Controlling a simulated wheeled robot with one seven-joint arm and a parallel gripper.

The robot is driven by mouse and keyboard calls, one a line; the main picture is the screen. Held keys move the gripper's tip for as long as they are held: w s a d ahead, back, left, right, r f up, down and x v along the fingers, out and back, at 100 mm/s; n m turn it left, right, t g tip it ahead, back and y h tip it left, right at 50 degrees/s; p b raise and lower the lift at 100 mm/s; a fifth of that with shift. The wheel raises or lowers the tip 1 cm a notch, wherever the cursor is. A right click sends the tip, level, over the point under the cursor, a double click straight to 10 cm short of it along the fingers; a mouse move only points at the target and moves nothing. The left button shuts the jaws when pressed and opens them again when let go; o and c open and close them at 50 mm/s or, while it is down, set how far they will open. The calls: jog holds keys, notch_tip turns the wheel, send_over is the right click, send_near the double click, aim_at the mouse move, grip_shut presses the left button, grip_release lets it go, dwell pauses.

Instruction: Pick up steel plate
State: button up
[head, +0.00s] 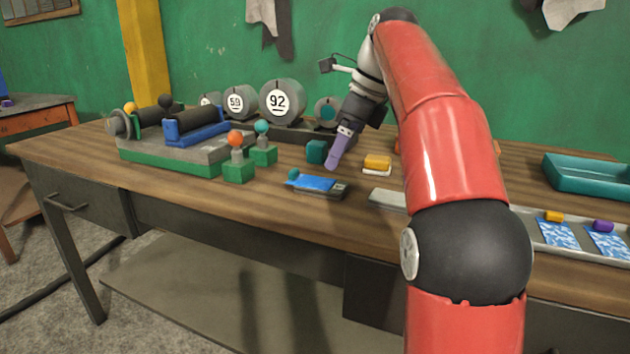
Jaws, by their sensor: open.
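My gripper (332,164), with purple fingers, points down over the workbench (220,208) near its middle. Its fingers are seen nearly edge-on; they are open, and no held object shows. A small dark grey plate-like piece (340,190) with a bright blue top (316,182) and a teal knob (293,174) lies just below the fingertips, nearer the front edge. A long flat grey metal tray (386,199) lies to the right, partly hidden behind my arm. I cannot tell for certain which of these is the steel plate.
A yellow block on a white base (377,163) and a teal cube (316,151) stand close to my gripper. Green blocks with an orange knob (238,172) stand left. Numbered grey cylinders (282,101) stand behind. A teal tray (590,178) is at right.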

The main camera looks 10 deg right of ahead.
aim_at(323, 183)
jog(key=shift+w+d+m, duration=0.15)
jog(key=shift+w+m, duration=0.15)
jog(key=shift+w, duration=0.2)
jog(key=shift+w+f, duration=0.2)
jog(key=shift+f, duration=0.1)
jog(key=b+x, duration=0.1)
jog(key=x, duration=0.1)
jog(key=b+x, duration=0.1)
jog(key=x, duration=0.1)
jog(key=b+x, duration=0.1)
jog(key=x, duration=0.2)
jog(key=shift+s+b, duration=0.25)
jog(key=shift+b, duration=0.15)
jog(key=shift+c, duration=0.2)
jog(key=c, duration=1.4)
jog(key=shift+r, duration=0.1)
jog(key=shift+c, duration=0.5)
